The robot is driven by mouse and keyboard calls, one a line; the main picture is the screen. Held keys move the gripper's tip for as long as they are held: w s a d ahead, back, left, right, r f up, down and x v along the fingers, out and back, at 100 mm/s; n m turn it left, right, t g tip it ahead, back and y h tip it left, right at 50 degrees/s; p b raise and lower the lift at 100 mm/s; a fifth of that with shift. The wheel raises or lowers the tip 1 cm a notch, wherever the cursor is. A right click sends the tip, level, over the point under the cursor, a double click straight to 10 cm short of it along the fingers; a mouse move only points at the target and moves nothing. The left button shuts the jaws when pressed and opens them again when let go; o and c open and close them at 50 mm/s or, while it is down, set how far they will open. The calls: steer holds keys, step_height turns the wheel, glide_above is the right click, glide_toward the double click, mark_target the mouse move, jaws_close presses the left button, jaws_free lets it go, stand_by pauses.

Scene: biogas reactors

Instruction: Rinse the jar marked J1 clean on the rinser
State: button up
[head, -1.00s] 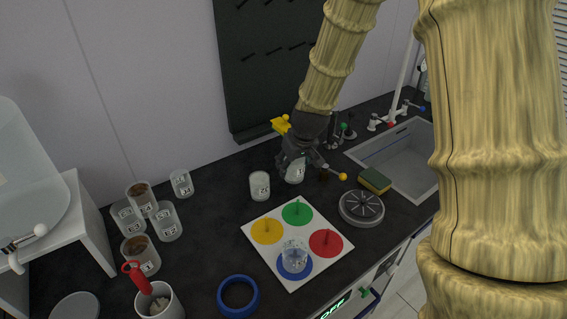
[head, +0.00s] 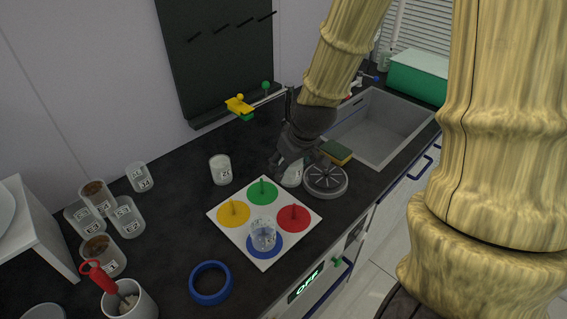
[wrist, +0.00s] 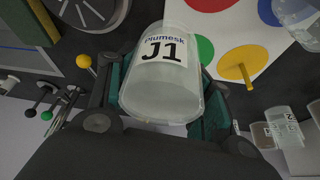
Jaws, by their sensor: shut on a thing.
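The jar J1 (wrist: 163,72) is a clear, whitish jar with a "Plumesk J1" label. My gripper (wrist: 160,98) is shut around its sides, one finger on each side. In the head view the jar (head: 292,175) shows partly below my gripper (head: 283,165), which hides much of it. The rinser (head: 325,181) is a round grey disc with spokes, just right of the jar. It also shows at the top of the wrist view (wrist: 92,10). I cannot tell whether the jar touches the counter.
A white board (head: 227,232) with coloured discs and a clear jar (head: 263,235) lies in front. Another jar (head: 220,169) stands left of my gripper. A sponge (head: 336,152) and the sink (head: 375,130) are behind the rinser. Several jars (head: 125,216) stand far left.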

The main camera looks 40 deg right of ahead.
steer(key=shift+r+p, duration=4.85)
steer(key=shift+r, duration=0.6)
steer(key=shift+f, duration=0.1)
